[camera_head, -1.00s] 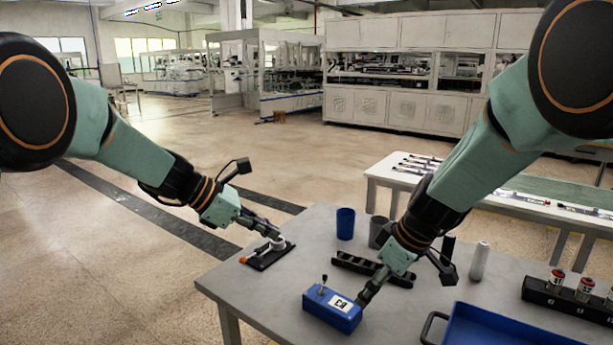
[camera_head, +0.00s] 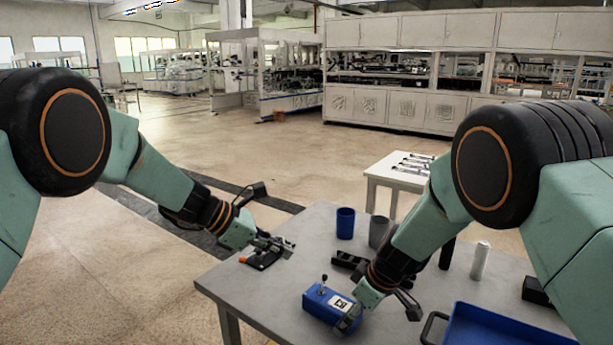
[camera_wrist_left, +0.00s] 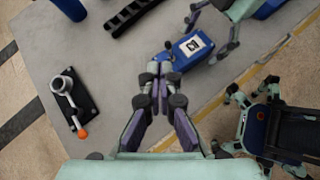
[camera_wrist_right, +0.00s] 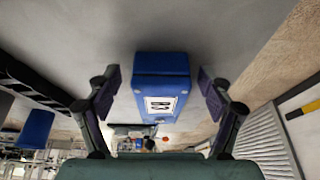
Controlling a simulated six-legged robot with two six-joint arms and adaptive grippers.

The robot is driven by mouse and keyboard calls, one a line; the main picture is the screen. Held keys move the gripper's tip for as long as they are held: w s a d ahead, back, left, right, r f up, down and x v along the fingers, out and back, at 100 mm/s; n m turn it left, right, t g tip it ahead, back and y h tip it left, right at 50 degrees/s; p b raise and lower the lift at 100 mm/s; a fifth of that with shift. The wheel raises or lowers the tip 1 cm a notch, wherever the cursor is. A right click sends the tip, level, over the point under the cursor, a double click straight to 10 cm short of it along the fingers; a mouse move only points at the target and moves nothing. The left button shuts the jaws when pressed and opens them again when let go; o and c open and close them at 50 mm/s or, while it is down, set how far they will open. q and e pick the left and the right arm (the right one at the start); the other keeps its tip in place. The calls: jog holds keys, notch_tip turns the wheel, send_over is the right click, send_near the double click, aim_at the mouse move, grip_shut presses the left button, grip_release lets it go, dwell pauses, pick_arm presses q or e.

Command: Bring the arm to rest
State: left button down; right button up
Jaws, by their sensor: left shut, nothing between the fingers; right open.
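My right gripper (camera_head: 350,318) is at the near right end of a blue box (camera_head: 320,303) with a white label and a small knob. In the right wrist view the open fingers (camera_wrist_right: 160,85) flank the blue box (camera_wrist_right: 160,66); contact cannot be told.
The grey table (camera_head: 262,290) also holds a blue cup (camera_head: 345,223), a grey cup (camera_head: 378,231), a black slotted rack (camera_wrist_left: 130,17), a white cylinder (camera_head: 480,260) and a blue tray (camera_head: 500,328). A white side table (camera_head: 385,180) stands behind. The table's left front is clear.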

pick_arm(q)
jog(key=shift+s+d+f+m+t+h, duration=0.15)
jog(key=shift+s+d+f+t+h, duration=0.25)
jog(key=shift+f, duration=1.2)
jog(key=shift+s+d+f+m+t+h, duration=0.1)
jog(key=shift+s+d+f+t+h, duration=0.25)
jog(key=shift+f, duration=1.3)
jog(key=shift+s+d+f+m+t+h, duration=0.15)
jog(key=shift+s+d+f+h, duration=0.3)
jog(key=shift+f, duration=1.15)
jog(key=a, duration=0.2)
jog(key=shift+s+a+f, duration=0.15)
jog(key=shift+s+a, duration=0.05)
jog(key=shift+a, duration=0.15)
jog(key=v, duration=1)
jog(key=s+a+f+m+g+y, duration=0.1)
jog(key=s+a+f+y, duration=0.1)
jog(key=f, duration=0.7)
jog(key=shift+s+a+f+g+y, duration=0.15)
jog(key=shift+s+a+g+y, duration=0.4)
jog(key=shift+y, duration=0.75)
jog(key=shift+w+a, duration=0.1)
jog(key=shift+a, duration=0.05)
